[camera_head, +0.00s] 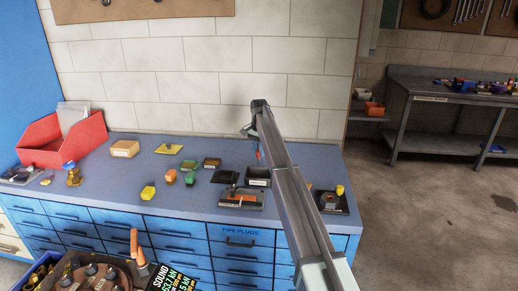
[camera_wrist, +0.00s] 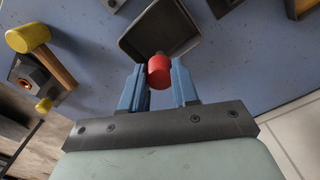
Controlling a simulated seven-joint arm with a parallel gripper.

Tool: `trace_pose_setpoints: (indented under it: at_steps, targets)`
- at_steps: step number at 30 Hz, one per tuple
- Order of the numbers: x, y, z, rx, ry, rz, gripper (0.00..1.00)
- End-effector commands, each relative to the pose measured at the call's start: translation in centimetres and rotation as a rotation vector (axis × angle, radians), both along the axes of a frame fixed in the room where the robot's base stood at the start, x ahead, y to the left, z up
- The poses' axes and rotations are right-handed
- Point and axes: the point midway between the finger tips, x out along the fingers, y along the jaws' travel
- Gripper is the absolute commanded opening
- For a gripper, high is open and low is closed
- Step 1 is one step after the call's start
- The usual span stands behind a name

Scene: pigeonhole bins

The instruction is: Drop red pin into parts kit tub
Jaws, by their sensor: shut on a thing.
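My gripper (camera_wrist: 157,82) is shut on the red pin (camera_wrist: 159,71), whose rounded red end shows between the blue fingers in the wrist view. In the head view the red pin (camera_head: 258,154) hangs small below my gripper (camera_head: 257,143), above the bench. A dark open tub (camera_head: 258,183) with a pale label on its front stands on the bench below the pin; I take it as the parts kit tub. In the wrist view the tub (camera_wrist: 133,46) lies just beyond the fingertips. The pin overlaps its near edge there, apparently above it. The visible part of the tub looks empty.
A grey tray with an orange part (camera_head: 238,198) stands just left of the tub. A yellow-headed mallet (camera_wrist: 28,38) lies near a dark block at the wrist view's left. Small coloured parts and a red bin (camera_head: 70,153) fill the bench's left. My arm hides part of the right.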

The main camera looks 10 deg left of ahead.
Motion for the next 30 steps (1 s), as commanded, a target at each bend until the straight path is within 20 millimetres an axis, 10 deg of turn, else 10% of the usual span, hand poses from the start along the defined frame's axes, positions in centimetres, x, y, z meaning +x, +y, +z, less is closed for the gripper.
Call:
trace_pose_setpoints:
  at_steps: [30]
  targets:
    - [0.0,0.0,-6.6,0.000,0.000,0.002,0.00]
